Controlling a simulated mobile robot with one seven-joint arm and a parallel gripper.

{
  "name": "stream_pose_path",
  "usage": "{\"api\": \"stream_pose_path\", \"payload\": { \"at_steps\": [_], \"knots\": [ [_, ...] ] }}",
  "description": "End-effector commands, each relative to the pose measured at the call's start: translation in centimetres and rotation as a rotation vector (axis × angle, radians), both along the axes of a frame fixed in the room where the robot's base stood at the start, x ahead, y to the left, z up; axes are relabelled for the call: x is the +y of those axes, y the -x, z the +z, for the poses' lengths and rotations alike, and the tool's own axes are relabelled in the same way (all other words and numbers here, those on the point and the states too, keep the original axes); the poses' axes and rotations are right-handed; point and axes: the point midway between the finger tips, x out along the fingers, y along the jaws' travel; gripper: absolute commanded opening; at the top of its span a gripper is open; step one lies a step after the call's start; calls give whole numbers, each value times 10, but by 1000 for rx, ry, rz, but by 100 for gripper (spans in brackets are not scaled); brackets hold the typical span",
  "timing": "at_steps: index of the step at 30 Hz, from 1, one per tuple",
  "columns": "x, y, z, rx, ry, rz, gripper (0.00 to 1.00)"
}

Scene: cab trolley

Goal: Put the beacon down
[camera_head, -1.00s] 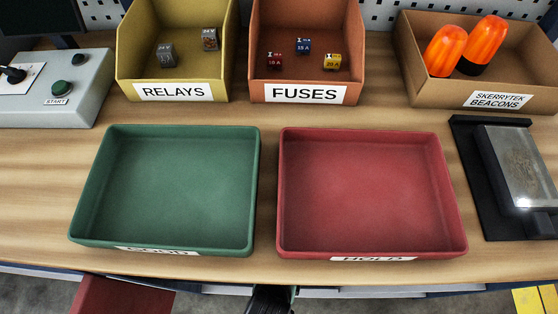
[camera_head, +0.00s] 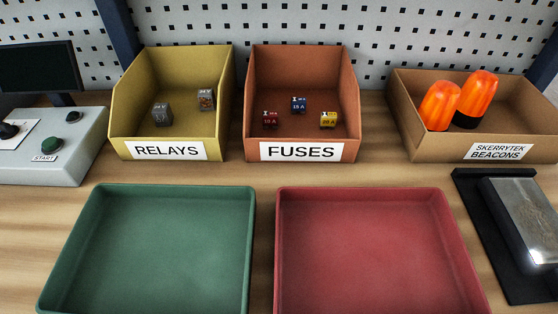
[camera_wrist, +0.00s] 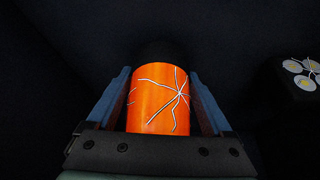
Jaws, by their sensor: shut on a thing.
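In the wrist view my gripper (camera_wrist: 160,98) is shut on an orange beacon (camera_wrist: 158,100). The beacon has a dark base at its far end, and white branching crack lines run over its orange dome. My gripper and the held beacon are not in the head view. Two more orange beacons (camera_head: 440,106) stand in the cardboard box labelled SKERRYTEK BEACONS (camera_head: 430,147) at the right. An empty green tray (camera_head: 78,232) and an empty red tray (camera_head: 452,232) lie side by side at the front; their front edges are cut off.
A yellow RELAYS bin (camera_head: 122,120) and an orange-brown FUSES bin (camera_head: 350,120) stand behind the trays, each with small parts. A control box with a green button (camera_head: 52,146) is at left. A dark plate with a metal block (camera_head: 520,215) is at right. Dark surroundings fill the wrist view.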

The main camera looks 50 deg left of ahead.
Motion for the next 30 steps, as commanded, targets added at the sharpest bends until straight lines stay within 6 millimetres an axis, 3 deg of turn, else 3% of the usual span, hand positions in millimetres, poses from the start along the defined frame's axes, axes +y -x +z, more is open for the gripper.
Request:
{"api": "stream_pose_path", "payload": {
  "at_steps": [3, 15, 16, 18, 25, 30],
  "knots": [
    [3, -3, -13, -3, -2, 1, 4],
    [3, -3, -17, -1, -2, -1, 4],
    [3, -3, -16, -1, -1, 0, 91],
    [3, -3, -16, -1, -1, 0, 100],
    [3, -3, -15, -1, -1, 0, 100],
    [-1, 2, 3, -1, -1, -1, 100]
  ]
}}
